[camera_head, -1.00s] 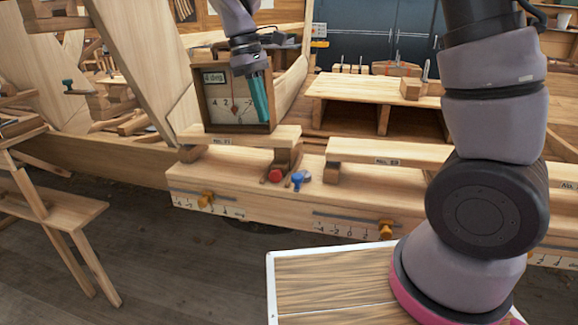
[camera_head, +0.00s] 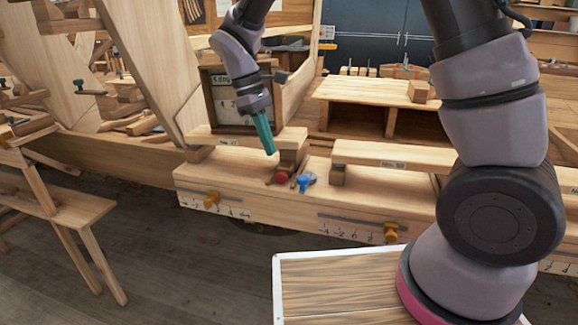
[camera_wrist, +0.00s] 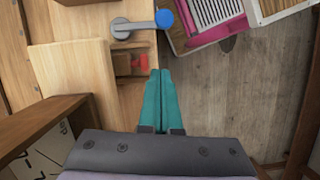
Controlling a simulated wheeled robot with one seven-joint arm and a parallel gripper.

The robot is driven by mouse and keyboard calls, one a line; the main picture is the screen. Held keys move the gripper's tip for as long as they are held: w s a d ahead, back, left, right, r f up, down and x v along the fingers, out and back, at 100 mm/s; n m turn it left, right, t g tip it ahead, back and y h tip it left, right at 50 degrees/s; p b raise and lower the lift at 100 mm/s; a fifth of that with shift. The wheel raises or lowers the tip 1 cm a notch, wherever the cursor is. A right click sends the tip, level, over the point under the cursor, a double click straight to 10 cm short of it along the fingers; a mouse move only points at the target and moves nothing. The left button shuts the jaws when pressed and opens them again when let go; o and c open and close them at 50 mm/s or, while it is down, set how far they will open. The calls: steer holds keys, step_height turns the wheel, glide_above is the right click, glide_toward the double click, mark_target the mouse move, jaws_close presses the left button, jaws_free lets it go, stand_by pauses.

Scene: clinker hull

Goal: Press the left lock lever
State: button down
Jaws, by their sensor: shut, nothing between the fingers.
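A red knob (camera_head: 281,177) and a blue-tipped lever (camera_head: 306,180) sit side by side on the wooden bench, red on the left. In the wrist view the blue tip (camera_wrist: 164,18) ends a grey metal arm, and the red piece (camera_wrist: 137,62) lies in a recess, partly covered by wood. I cannot tell for certain which is the left lock lever. My gripper (camera_head: 271,151) has teal fingers closed together, empty, pointing down just above and left of the red knob. In the wrist view my gripper (camera_wrist: 160,74) is beside the red piece, with no clear contact.
Another plank (camera_head: 385,155) lies to the right. Orange sliders (camera_head: 211,200) line the bench's front face. The floor (camera_head: 180,255) in front is open.

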mark_target(306, 178)
steer(key=s+d+f, duration=0.2)
steer(key=d+f, duration=0.2)
steer(key=shift+s+d+f, duration=0.3)
steer(key=shift+d+f, duration=0.05)
steer(key=shift+f, duration=0.05)
